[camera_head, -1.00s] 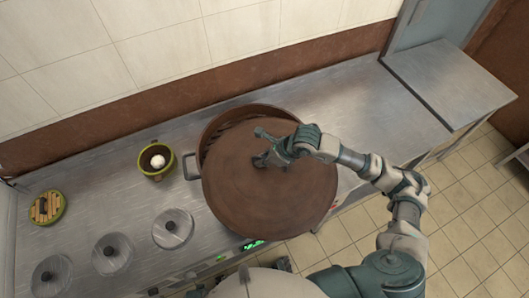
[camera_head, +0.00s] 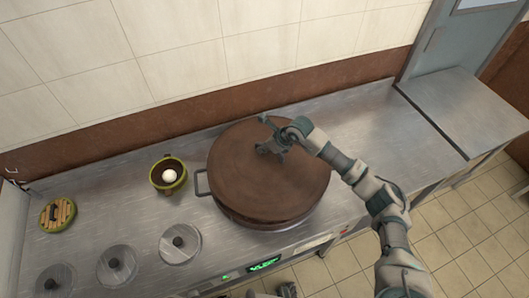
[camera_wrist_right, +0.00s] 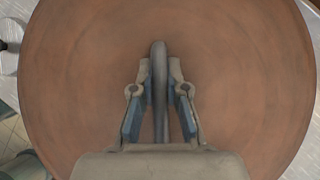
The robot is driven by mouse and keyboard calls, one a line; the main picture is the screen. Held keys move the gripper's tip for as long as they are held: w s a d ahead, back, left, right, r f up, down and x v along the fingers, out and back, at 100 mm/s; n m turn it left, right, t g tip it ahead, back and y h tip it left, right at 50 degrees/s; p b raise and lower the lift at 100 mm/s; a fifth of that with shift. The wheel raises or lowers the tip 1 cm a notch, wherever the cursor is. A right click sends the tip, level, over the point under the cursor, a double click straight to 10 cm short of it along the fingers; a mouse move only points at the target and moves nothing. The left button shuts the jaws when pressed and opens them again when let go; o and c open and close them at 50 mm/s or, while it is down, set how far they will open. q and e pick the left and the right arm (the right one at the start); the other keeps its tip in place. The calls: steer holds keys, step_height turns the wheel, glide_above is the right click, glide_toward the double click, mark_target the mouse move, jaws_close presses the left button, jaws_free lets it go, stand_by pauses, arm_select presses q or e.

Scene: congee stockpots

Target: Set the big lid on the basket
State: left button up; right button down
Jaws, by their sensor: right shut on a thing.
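The big brown round lid (camera_head: 245,180) lies over the top of the wide basket (camera_head: 262,223), whose lower rim and left handle show beneath it in the head view. The lid hides the basket's opening; I cannot tell if it is fully seated. My right gripper (camera_head: 272,146) is at the lid's middle, shut on its handle. In the right wrist view, the fingers (camera_wrist_right: 160,100) sit on both sides of the dark bar handle (camera_wrist_right: 159,75), with the brown lid (camera_wrist_right: 235,70) filling most of the picture.
A green pot (camera_head: 168,174) holding a white round thing stands left of the basket. A green-rimmed wooden-slatted piece (camera_head: 58,213) lies at far left. Several small metal lids, one nearest the basket (camera_head: 180,243), lie along the front. The counter right of the basket (camera_head: 365,125) is clear.

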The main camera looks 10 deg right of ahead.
steer(key=shift+w+a, duration=0.15)
steer(key=shift+a, duration=0.2)
steer(key=shift+a+f, duration=0.25)
steer(key=shift+a, duration=0.05)
steer(key=shift+a+f, duration=0.2)
steer(key=shift+f, duration=0.9)
steer(key=shift+d+f, duration=0.15)
steer(key=shift+f, duration=0.1)
steer(key=shift+d, duration=0.45)
steer(key=c, duration=1.3)
jaws_free()
steer(key=shift+d+f, duration=0.15)
steer(key=shift+o, duration=0.5)
steer(key=shift+d, duration=0.1)
steer(key=shift+a, duration=0.35)
steer(key=shift+s+r, duration=0.2)
steer(key=shift+r, duration=0.2)
steer(key=v, duration=1.1)
steer(key=shift+d+f, duration=0.2)
steer(key=shift+d, duration=0.15)
steer(key=shift+s+r, duration=0.1)
steer(key=shift+r, duration=0.15)
arm_select(q)
steer(key=shift+s+a+f, duration=0.2)
steer(key=shift+a+f, duration=0.15)
steer(key=shift+a, duration=0.05)
arm_select(e)
steer(key=shift+a, duration=0.3)
